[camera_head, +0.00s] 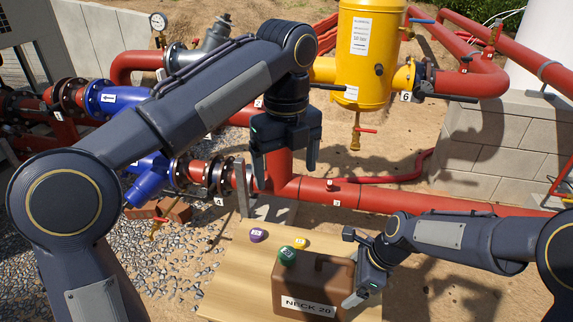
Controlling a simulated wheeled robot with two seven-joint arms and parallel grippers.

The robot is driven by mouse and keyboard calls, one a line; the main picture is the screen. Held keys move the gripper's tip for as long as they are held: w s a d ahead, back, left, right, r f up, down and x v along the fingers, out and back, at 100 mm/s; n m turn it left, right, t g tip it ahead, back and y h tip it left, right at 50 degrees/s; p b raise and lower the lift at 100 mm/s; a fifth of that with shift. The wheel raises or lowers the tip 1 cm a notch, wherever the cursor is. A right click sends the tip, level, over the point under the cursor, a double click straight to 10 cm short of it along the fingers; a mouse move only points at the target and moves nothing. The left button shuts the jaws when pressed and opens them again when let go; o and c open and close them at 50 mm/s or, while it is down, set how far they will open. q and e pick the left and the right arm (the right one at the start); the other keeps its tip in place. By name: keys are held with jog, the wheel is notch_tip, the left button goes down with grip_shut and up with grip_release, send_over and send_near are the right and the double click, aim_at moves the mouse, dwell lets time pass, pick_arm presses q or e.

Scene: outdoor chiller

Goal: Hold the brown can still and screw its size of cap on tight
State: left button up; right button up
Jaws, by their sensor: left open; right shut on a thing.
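The brown can (318,280), labelled "NECK 20", stands upright on a wooden table. A green cap (288,256) shows at the can's top left corner; whether it is seated on the neck or threaded I cannot tell. A purple cap (258,235) and a yellow cap (300,243) lie on the table behind the can. My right gripper (352,272) is shut on the can at its right side; the exact contact is partly hidden. My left gripper (284,168) is open and empty, pointing down, well above and behind the caps.
The wooden table (232,283) has bare room left of the can. Red pipes (350,194), blue flanged fittings (113,99) and a yellow tank (366,60) stand behind it. A grey block wall (490,140) is at the right. Gravel and sand surround the table.

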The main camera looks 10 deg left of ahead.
jog(key=o, duration=1.7)
jog(key=shift+r, duration=0.1)
